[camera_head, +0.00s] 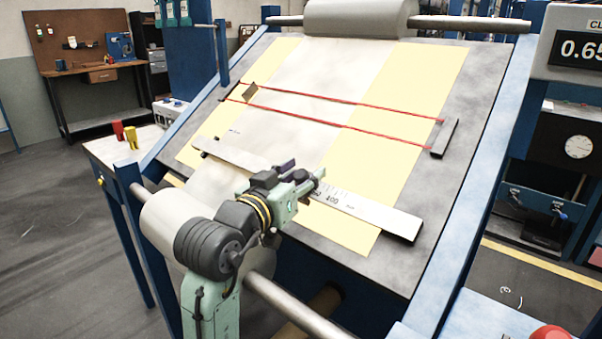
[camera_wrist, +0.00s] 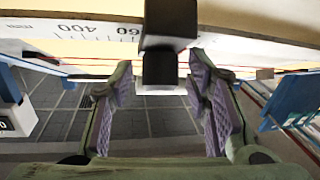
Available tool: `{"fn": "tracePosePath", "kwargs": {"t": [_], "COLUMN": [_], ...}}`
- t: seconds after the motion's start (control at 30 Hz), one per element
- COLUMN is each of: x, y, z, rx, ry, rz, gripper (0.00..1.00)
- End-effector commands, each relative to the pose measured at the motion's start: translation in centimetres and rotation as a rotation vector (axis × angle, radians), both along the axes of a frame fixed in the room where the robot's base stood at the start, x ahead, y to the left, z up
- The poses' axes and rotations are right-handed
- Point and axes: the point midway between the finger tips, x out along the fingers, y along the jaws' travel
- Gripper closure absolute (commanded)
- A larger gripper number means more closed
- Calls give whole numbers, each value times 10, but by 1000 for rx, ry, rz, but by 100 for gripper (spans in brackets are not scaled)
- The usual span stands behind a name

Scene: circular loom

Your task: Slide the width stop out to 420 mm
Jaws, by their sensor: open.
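The width stop (camera_wrist: 168,45), a black block, sits on the white graduated ruler bar (camera_wrist: 100,28) in the wrist view. The upside-down scale shows 400 and a partly covered number ending in 60 just left of the stop. My gripper (camera_wrist: 160,72) is open, with one purple finger on each side of the stop's lower part. A gap shows on both sides, so the fingers do not appear to press on it. In the head view my gripper (camera_head: 302,181) is at the middle of the ruler bar (camera_head: 375,210) and hides the stop.
The bar lies across a tilted grey board with pale yellow strips (camera_head: 425,85). Two red cords (camera_head: 340,105) run above it to a dark end piece (camera_head: 444,138). The bar's right part is clear. A roller (camera_head: 165,215) and a steel rod lie below.

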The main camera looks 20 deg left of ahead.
Motion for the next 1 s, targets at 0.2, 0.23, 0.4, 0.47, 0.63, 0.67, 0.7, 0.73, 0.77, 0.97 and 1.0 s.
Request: {"fn": "tracePosePath", "kwargs": {"t": [0.2,0.23,0.4,0.47,0.63,0.67,0.7,0.73,0.77,0.97,1.0], "x": [0,0,0,0,-1,-1,-1,-1,-1,-1,-1], "y": [0,0,0,0,0,0,0,0,0,0,0], "z": [0,0,0,0,0,0,0,0,0,0,0], "rx": [0,0,-1,-1,0,-1,-1,-1,-1,-1,-1], "ry": [0,0,0,0,0,0,0,0,0,0,0], "rz": [0,0,0,0,0,0,0,0,0,-1,-1], "gripper": [65,67,78,82,94,96,98,100,100,100,100]}}
